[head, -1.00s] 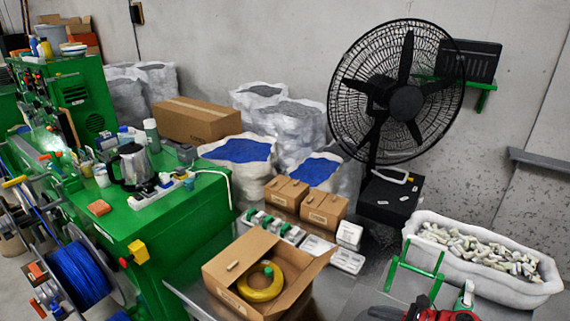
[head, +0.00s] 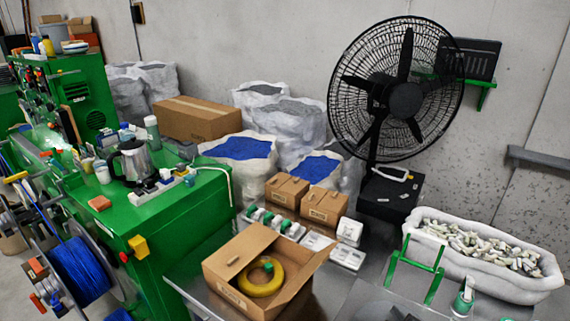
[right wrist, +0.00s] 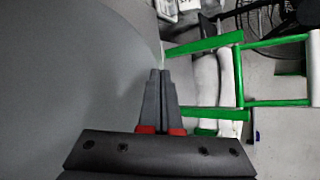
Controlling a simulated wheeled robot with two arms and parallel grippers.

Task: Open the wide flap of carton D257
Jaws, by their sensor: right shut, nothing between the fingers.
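An open brown carton (head: 225,291) stands on the grey bench in the head view, with a yellow coil (head: 246,283) inside. I cannot read a label D257 on any carton. My right gripper (right wrist: 160,73) is shut and empty in the right wrist view, with dark fingers and red pads at their base. In the head view only a dark bit of it (head: 400,315) shows at the bottom edge, to the right of the carton and apart from it. My left gripper is not in view.
Two small closed cartons (head: 325,208) and white parts stand behind the open carton. A green machine (head: 180,218) borders the left. Bare bench lies right of the carton.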

